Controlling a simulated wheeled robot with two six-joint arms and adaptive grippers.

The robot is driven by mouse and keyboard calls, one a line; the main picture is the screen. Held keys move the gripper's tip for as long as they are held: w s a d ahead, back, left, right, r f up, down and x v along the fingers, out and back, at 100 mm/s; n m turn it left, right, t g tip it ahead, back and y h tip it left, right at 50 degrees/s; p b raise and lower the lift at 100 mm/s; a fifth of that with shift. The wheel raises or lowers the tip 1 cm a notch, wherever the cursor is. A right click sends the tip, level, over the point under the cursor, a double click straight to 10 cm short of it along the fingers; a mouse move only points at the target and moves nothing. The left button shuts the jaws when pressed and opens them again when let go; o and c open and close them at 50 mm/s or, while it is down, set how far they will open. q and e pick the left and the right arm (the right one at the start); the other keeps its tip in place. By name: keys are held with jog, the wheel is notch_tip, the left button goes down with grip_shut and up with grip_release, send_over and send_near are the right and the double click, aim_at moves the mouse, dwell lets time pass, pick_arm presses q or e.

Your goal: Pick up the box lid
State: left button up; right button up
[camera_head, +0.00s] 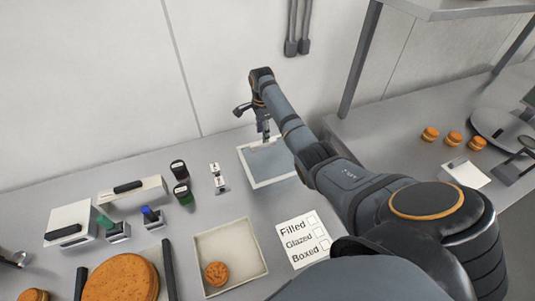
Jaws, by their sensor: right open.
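The box lid (282,180), a flat square with a pale rim and a bluish see-through middle, lies on the counter near the wall. My right gripper (264,133) points down over the lid's far part. Its jaws are open, and I cannot tell whether they touch the lid. My right arm hides the lid's right edge. An open pale box (246,277) stands nearer, holding a round brown biscuit (216,274). My left gripper is out of view.
Left of the lid stand a small white device (218,178), dark jars (180,182) and stamp-like tools (113,231). A card (302,240) reads Filled, Glazed, Boxed. A large orange-brown round (120,280) lies front left. A shelf post (360,60) rises behind my right arm.

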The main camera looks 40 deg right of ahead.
jog(key=f, duration=0.2)
jog(key=s+f+p, duration=0.1)
jog(key=shift+a+f, duration=0.1)
jog(key=shift+f, duration=0.25)
jog(key=shift+w+f, duration=0.15)
jog(key=shift+f, duration=0.05)
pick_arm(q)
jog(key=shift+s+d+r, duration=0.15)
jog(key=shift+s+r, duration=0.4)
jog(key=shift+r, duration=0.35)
pick_arm(e)
grip_shut()
